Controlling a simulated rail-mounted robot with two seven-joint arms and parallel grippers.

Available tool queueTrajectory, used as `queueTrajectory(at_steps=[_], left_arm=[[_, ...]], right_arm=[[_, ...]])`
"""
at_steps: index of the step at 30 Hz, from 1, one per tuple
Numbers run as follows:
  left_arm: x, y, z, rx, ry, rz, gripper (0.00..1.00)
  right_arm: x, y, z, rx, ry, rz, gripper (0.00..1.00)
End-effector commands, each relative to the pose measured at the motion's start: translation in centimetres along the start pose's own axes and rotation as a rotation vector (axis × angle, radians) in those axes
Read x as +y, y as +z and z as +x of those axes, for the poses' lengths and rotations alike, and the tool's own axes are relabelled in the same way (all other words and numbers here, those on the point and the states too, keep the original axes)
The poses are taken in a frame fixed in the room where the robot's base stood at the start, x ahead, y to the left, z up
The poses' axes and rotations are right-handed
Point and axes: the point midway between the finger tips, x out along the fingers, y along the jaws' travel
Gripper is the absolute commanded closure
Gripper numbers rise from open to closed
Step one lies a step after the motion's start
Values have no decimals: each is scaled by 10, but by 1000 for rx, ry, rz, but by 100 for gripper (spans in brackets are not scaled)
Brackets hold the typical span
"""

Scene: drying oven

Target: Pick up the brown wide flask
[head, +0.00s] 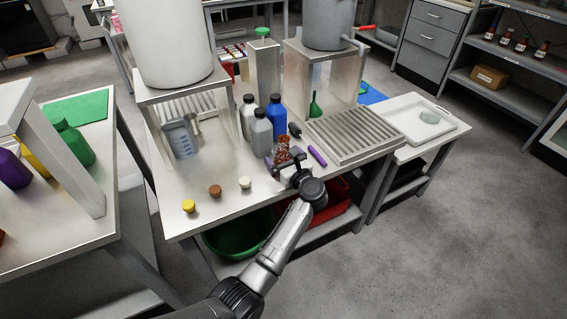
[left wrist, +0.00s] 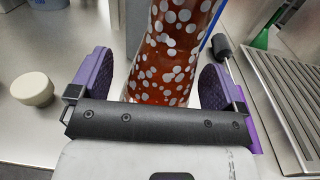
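The brown wide flask (head: 283,147), reddish-brown with white spots, stands on the metal workbench near its front edge. My left gripper (head: 287,167) reaches it from the front, and its body hides the flask's lower part in the head view. In the left wrist view the flask (left wrist: 170,55) is between the two purple finger pads of the open gripper (left wrist: 157,85). A gap shows between the flask and the left pad; the right pad is close, and I cannot tell if it touches. The flask's top is cut off there. My right gripper is not in view.
Grey (head: 261,133) and blue (head: 278,117) bottles stand close behind the flask. A purple-handled tool (head: 317,156) and a ribbed metal rack (head: 353,134) are to its right. Yellow (head: 188,206), brown (head: 215,190) and white (head: 245,183) caps lie left on fairly clear bench.

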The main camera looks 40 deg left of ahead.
Motion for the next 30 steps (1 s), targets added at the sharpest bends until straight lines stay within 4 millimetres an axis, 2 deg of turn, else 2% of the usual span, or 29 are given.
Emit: queueTrajectory(at_steps=[2,18,30], left_arm=[[0,0,0,0,0,0,11],[0,0,-1,0,0,0,63],[0,3,-1,-1,-1,-1,63]], right_arm=[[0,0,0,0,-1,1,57],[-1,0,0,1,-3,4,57],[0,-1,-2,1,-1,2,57]])
